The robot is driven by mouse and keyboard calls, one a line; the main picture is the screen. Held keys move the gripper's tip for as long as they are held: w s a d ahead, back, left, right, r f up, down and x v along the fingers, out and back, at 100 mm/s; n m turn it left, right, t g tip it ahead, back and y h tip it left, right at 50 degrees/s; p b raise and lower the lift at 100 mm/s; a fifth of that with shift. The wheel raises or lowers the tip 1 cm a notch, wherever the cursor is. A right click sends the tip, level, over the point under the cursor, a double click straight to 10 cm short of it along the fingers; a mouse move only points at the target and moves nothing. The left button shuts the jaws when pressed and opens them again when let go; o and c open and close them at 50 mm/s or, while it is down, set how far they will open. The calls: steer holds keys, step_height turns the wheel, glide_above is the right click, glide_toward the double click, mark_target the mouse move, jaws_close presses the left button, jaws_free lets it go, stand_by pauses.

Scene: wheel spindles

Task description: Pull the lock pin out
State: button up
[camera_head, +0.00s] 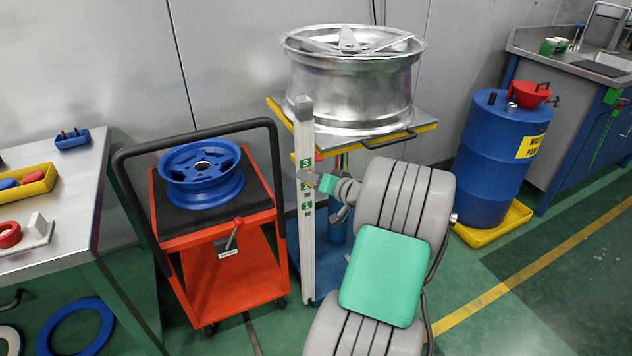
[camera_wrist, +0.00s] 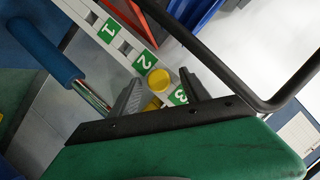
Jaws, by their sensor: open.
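The lock pin shows as a round yellow knob (camera_wrist: 159,80) on the white post (camera_wrist: 105,38), between the green labels 2 and 3, in the wrist view. My gripper (camera_wrist: 160,75) is open there, with one dark finger on each side of the knob. I cannot tell whether either finger touches it. In the head view the same white post (camera_head: 305,245) stands upright with labels 1, 2 and 3. My gripper (camera_head: 315,181) is beside it near label 2, and the pin cannot be made out.
A silver wheel (camera_head: 352,85) lies on the lift table (camera_head: 425,128) behind the post. An orange cart (camera_head: 235,280) with a blue wheel (camera_head: 200,175) and a black handle stands left. A blue drum (camera_head: 500,150) stands right. A workbench (camera_head: 85,200) is at far left.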

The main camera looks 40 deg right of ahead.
steer(key=shift+c, duration=0.5)
jaws_close()
steer(key=s+a, duration=0.3)
steer(key=s, duration=0.7)
stand_by(1.0)
